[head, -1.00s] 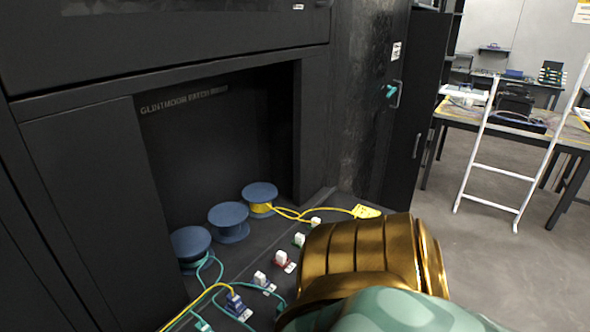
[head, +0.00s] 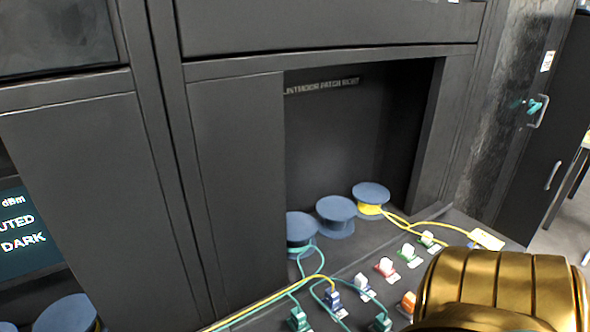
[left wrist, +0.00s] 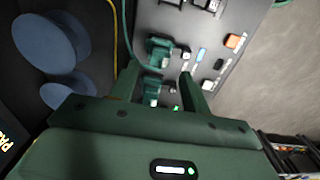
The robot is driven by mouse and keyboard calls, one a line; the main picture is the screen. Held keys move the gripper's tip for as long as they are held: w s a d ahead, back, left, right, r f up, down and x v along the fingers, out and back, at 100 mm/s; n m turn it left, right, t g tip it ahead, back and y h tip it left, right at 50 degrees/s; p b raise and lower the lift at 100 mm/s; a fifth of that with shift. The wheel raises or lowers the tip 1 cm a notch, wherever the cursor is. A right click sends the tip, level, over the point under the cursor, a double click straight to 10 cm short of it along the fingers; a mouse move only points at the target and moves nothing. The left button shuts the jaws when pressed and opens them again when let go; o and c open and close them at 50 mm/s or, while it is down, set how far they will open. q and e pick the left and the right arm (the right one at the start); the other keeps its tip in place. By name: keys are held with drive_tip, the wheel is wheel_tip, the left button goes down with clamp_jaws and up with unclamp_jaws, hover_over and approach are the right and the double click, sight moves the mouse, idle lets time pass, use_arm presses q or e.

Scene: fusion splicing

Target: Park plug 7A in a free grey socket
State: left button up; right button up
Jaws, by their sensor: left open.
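My left gripper (left wrist: 158,75) is open in the left wrist view, with its two green fingers pointing to the patch panel (left wrist: 262,12). A green plug (left wrist: 152,90) shows between the fingers, and I cannot tell whether they touch it. A second green plug (left wrist: 159,50) is just beyond the fingertips. No 7A label is legible, so I cannot tell which plug is 7A. In the head view, a teal plug (head: 298,319) and a blue plug (head: 332,299) sit on the panel with cables. I cannot pick out a grey socket for certain. My right gripper is not in view.
An orange block (head: 408,302) stands nearer. Blue spools (head: 336,214) with teal and yellow cables (head: 262,304) stand behind. My golden arm part covers the lower right.

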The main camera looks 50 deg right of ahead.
use_arm(q)
wheel_tip(320, 180, down, 6)
drive_tip(key=shift+r+b, duration=0.1)
drive_tip(key=shift+b, duration=1.05)
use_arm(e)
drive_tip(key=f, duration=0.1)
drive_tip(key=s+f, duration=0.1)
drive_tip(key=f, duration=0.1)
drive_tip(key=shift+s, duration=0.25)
use_arm(q)
drive_tip(key=shift+p, duration=0.45)
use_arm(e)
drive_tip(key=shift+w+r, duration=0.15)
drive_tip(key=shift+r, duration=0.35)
use_arm(q)
drive_tip(key=shift+c, duration=0.4)
clamp_jaws()
drive_tip(key=shift+r, duration=0.1)
drive_tip(key=shift+r+p, duration=2.35)
drive_tip(key=shift+r, duration=0.55)
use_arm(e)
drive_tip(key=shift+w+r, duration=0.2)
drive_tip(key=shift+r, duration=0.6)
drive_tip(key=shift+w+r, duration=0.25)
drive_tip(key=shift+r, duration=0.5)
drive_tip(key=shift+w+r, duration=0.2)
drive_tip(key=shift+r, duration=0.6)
